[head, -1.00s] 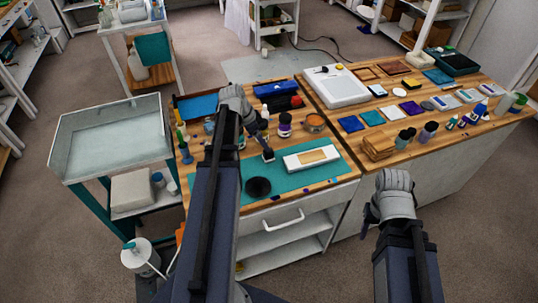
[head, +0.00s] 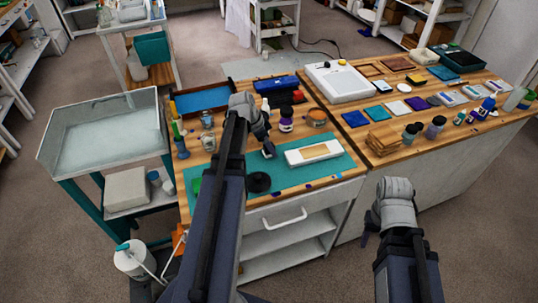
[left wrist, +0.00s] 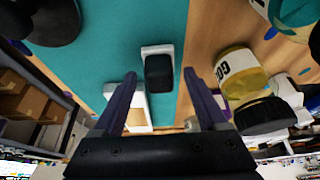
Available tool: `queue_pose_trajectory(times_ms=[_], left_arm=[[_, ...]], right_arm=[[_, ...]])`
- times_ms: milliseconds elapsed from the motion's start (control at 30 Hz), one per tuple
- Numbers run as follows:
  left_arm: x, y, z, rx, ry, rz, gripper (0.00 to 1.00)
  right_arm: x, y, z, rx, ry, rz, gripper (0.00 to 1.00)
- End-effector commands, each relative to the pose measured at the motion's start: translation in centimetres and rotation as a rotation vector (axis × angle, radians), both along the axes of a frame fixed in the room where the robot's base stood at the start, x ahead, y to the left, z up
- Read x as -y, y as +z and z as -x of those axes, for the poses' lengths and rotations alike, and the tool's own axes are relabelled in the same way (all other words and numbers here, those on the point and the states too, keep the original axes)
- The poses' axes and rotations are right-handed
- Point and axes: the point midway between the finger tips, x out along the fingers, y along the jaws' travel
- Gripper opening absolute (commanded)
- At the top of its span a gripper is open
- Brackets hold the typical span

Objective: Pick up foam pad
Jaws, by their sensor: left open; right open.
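A small dark block with a white edge (head: 268,151), which looks like the foam pad, lies at the teal mat's far edge. In the left wrist view this black pad (left wrist: 158,72) rests on or against a white piece, between my fingertips as seen from the camera. My left gripper (head: 262,138) is open just over or beside it in the head view; the exact gap cannot be told. It also shows in the left wrist view (left wrist: 160,80), jaws apart. My right gripper (head: 367,232) is open and empty, in front of the tables.
A white tray with a tan inset (head: 313,152) and a round black piece (head: 258,183) lie on the teal mat (head: 285,178). Bottles, including a dark purple one (head: 286,120), stand close behind the left gripper. Coloured tiles and several jars crowd the right table (head: 455,140).

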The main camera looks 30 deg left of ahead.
Motion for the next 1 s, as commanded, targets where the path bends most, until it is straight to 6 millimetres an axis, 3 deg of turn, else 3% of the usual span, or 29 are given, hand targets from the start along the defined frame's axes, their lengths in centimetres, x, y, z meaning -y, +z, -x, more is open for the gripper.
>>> queue_pose_trajectory(times_ms=[200,867,1000], left_arm=[[0.03,0.03,-0.04,0.000,0.000,0.000,0.75],[0.03,0.03,-0.03,0.000,0.000,0.000,0.01],[0.03,0.02,-0.02,0.000,0.000,0.000,0.00]], right_arm=[[0.00,0.03,0.00,0.000,0.000,0.000,0.50],[0.00,0.03,0.00,0.000,0.000,0.000,0.50],[0.00,0.03,0.00,0.000,0.000,0.000,0.50]])
